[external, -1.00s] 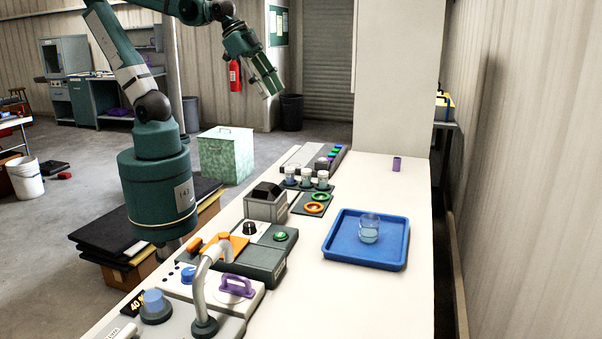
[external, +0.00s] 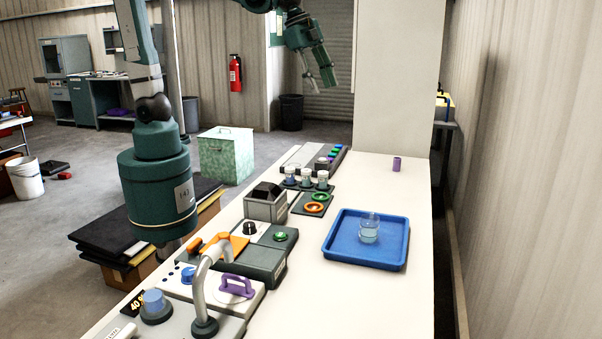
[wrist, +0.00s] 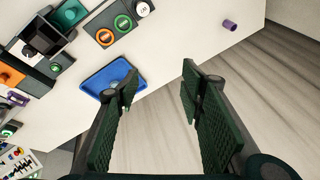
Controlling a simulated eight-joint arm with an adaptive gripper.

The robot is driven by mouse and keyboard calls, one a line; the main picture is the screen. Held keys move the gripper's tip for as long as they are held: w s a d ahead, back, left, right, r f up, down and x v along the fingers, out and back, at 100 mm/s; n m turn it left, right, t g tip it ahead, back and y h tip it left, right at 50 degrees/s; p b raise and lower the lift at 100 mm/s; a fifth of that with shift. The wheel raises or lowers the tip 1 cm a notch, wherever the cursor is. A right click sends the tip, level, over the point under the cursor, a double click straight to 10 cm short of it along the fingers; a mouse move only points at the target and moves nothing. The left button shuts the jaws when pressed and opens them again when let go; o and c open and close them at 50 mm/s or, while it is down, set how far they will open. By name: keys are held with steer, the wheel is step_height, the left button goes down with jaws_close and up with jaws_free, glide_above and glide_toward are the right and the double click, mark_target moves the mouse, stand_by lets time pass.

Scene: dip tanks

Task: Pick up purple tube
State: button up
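The purple tube (external: 397,164) stands upright near the far right edge of the white table in the external view. In the wrist view the purple tube (wrist: 230,25) is at the upper right, close to the table edge. My gripper (external: 323,84) is up in the air beyond the far end of the table, left of the tube and apart from it. In the wrist view my gripper (wrist: 158,95) has its two fingers wide apart with nothing between them.
A blue tray (external: 340,253) with a glass beaker (external: 369,229) stands nearer on the table. Orange and green rings (external: 314,207), capped jars (external: 306,178) and control boxes line the left side. The tabletop around the tube is clear. A wall (external: 530,170) stands at right.

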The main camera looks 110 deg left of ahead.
steer(key=w+a+f+m+g, duration=0.1)
steer(key=w+a+f+m, duration=0.2)
steer(key=w+a, duration=0.55)
steer(key=m+g, duration=0.3)
steer(key=m, duration=0.4)
glide_above(397, 164)
steer(key=a, duration=0.1)
step_height(397, 164, down, 26)
steer(key=shift+s+a+f+h, duration=0.15)
steer(key=shift+f+h, duration=0.25)
steer(key=shift+f, duration=0.05)
steer(key=shift+f, duration=1.3)
